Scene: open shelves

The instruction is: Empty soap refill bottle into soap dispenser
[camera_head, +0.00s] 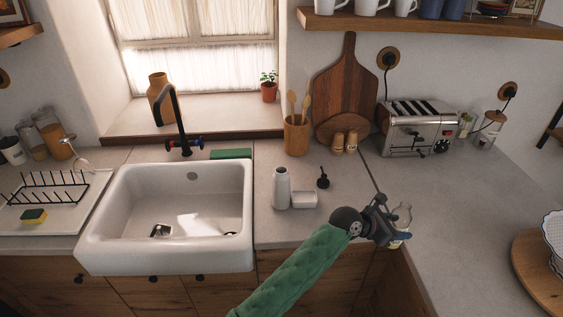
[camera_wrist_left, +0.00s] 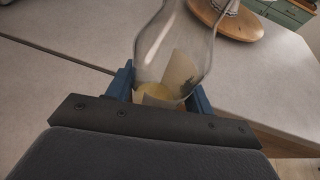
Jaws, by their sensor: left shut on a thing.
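My left gripper (camera_head: 393,237) is shut on a clear glass refill bottle (camera_head: 402,215), near the right counter's front edge. In the left wrist view the bottle (camera_wrist_left: 178,42) is between the blue fingers of the gripper (camera_wrist_left: 162,92). A little yellow liquid and a pale label show low in it. The white soap dispenser (camera_head: 281,189) stands upright on the counter right of the sink, without a pump on top. A black pump head (camera_head: 322,179) stands on the counter to its right. My gripper is right of and apart from both. My right gripper is not in view.
A small white block (camera_head: 304,200) sits beside the dispenser. The white sink (camera_head: 180,205) is to the left. A utensil pot (camera_head: 297,135), two shakers (camera_head: 345,142) and a toaster (camera_head: 419,128) stand behind. The right counter (camera_head: 450,200) is largely clear up to a wooden round board (camera_head: 536,270).

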